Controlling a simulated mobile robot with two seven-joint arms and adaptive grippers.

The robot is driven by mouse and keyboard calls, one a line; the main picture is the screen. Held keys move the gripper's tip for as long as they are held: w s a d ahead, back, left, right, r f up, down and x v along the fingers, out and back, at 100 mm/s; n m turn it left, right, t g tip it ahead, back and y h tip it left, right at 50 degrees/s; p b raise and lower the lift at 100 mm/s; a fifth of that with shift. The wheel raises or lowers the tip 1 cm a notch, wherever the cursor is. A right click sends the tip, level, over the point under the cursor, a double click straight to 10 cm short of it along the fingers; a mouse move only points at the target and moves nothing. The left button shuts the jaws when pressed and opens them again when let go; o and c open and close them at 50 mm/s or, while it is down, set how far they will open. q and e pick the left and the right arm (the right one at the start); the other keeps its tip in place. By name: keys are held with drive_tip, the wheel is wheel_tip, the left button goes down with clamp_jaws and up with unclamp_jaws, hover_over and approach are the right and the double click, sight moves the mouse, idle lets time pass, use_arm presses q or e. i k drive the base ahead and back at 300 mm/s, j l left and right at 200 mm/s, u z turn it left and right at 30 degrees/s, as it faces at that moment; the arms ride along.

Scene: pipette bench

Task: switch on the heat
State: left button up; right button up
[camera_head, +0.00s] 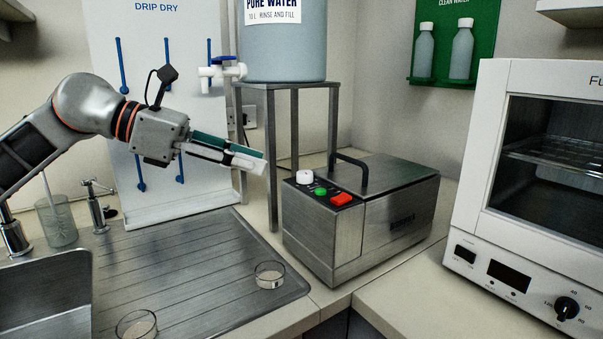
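A steel box with a dark lid and a black handle (394,213) stands on the counter at centre right. Its front-left top carries a white knob (304,177), a green round button (321,191) and a red switch (341,199). A white oven (478,160) at the right edge has a black dial (567,308) and small dark panels low on its front. My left gripper (263,161) is in the air, up and left of the white knob, and touches nothing I can see. Its fingers overlap in this view, so their gap is unclear. My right gripper is not in view.
A steel stand (272,150) with a water tank (285,50) rises just behind the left gripper's fingertips. A drip-dry board (150,205) with blue pegs stands behind the arm. Glass dishes (269,275) (136,325) sit on the ridged drainer. A sink (45,300) is at lower left.

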sight(344, 198)
drive_tip(key=k+l, duration=0.7)
